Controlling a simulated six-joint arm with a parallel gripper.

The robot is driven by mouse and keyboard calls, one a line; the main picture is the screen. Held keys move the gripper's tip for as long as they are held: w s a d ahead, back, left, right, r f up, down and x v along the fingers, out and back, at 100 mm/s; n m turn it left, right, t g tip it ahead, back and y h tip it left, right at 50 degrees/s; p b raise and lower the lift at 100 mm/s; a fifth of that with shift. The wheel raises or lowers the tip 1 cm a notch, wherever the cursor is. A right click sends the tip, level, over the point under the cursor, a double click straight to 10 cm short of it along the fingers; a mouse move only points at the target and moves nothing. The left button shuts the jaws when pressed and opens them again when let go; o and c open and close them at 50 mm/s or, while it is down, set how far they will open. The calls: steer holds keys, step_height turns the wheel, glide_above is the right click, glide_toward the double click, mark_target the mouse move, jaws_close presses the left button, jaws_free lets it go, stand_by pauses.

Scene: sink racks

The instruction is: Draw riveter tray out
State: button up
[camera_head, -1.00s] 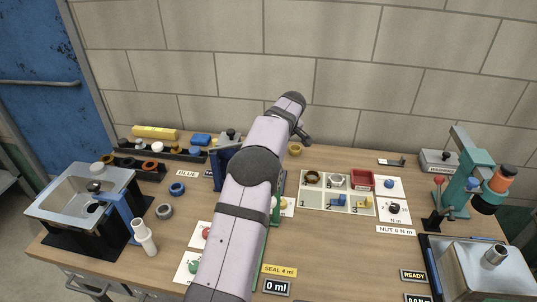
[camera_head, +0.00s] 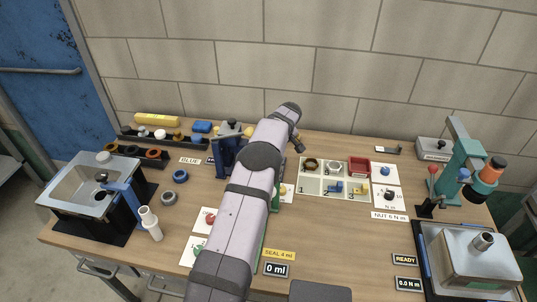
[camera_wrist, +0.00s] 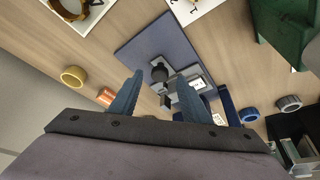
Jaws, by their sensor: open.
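No part is clearly marked as the riveter tray, so I cannot tell which one it is. A blue upright frame (camera_head: 224,158) with a grey, black-knobbed top stands at the back middle, partly hidden by my arm. In the wrist view a flat slate-blue panel (camera_wrist: 150,45) carries grey parts and a round black knob (camera_wrist: 159,72). My gripper (camera_wrist: 159,80) is open, its two blue fingers apart on either side of the knob in the picture. I see no contact, and its height above the knob is unclear. In the head view the fingers are mostly hidden.
A teal press (camera_head: 468,165) with an orange cap stands at the right, near a grey box on a tray (camera_head: 425,270). A compartment tray (camera_head: 310,189) lies right of my arm. A metal basin (camera_head: 60,190) stands at the left. Blue and grey rings lie nearby.

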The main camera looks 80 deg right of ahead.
steer(key=shift+x, duration=1)
jaws_close()
steer(key=shift+s+f, duration=0.1)
steer(key=shift+s, duration=0.15)
steer(key=s+b, duration=0.3)
steer(key=s, duration=0.6)
jaws_free()
